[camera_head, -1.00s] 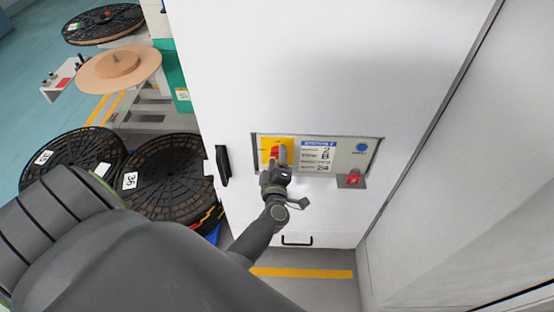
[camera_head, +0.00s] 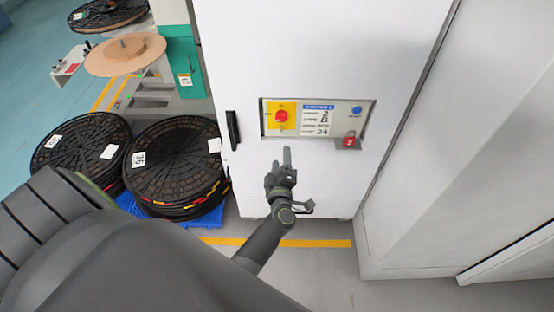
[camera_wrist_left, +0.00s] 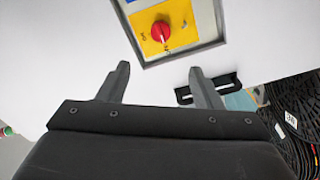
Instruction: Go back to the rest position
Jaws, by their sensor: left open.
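My left gripper (camera_head: 285,157) is in front of the white cabinet (camera_head: 310,45), below its control panel (camera_head: 350,126). In the left wrist view its two fingers (camera_wrist_left: 158,85) stand apart with nothing between them. The red rotary switch (camera_head: 282,116) on a yellow plate is uncovered and apart from the fingers. It also shows in the left wrist view (camera_wrist_left: 160,32), above the fingertips. My right gripper is in neither view.
A red part (camera_head: 349,142) juts out below the panel's right end. A black handle (camera_head: 233,130) is on the cabinet's left side. A grey wall (camera_head: 450,130) closes the right side.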

